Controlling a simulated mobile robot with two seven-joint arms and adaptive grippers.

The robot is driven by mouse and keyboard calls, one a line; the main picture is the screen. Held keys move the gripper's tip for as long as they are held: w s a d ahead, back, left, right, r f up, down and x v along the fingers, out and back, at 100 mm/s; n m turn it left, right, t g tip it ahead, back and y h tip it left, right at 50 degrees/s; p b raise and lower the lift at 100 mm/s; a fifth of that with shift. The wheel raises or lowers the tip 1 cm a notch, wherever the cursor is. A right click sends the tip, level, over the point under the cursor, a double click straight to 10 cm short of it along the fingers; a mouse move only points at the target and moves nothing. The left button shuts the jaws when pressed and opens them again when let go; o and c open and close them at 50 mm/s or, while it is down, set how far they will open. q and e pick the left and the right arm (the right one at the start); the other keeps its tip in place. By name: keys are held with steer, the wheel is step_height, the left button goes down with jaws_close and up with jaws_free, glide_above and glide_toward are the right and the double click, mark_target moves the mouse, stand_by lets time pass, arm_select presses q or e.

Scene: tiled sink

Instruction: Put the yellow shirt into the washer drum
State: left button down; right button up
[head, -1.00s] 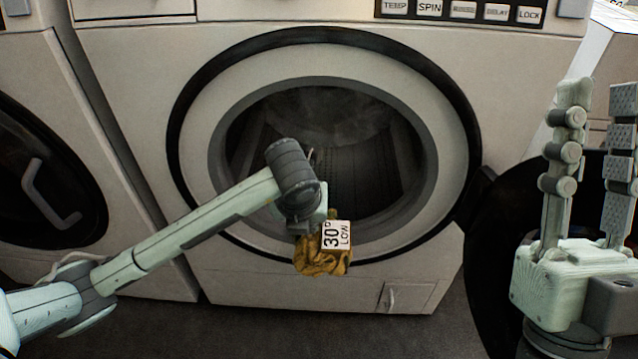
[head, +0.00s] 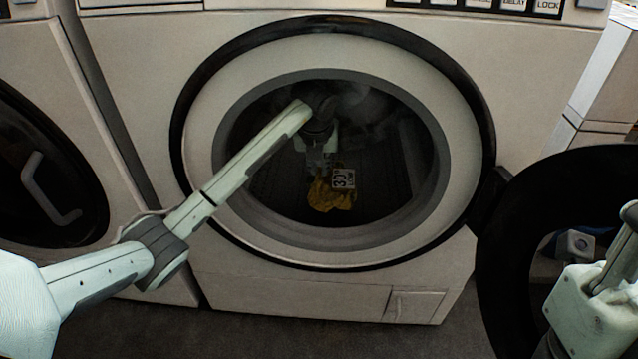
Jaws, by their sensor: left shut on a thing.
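The yellow shirt (head: 328,196) is a crumpled bundle with a white tag marked 30, seen inside the dark opening of the washer drum (head: 268,178). My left arm reaches through the round opening. My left gripper (head: 321,168) is inside the drum, shut on the shirt just above it; its fingers are dim and partly hidden in shadow. My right gripper (head: 612,268) shows only in part at the right edge, in front of the open washer door; its fingertips are cut off by the frame.
The open washer door (head: 492,262) hangs to the right of the opening on its hinge. Another washer (head: 52,190) with a shut door stands at the left. Dark floor lies below.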

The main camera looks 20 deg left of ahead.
mark_target(319, 182)
arm_select(q)
step_height(319, 182, down, 5)
steer(key=shift+b, duration=0.85)
steer(key=shift+w, duration=0.25)
steer(key=c, duration=1.6)
jaws_free()
steer(key=shift+c, duration=0.2)
steer(key=p+v, duration=0.2)
steer(key=v, duration=0.5)
steer(key=shift+s+r, duration=0.15)
steer(key=shift+r, duration=0.1)
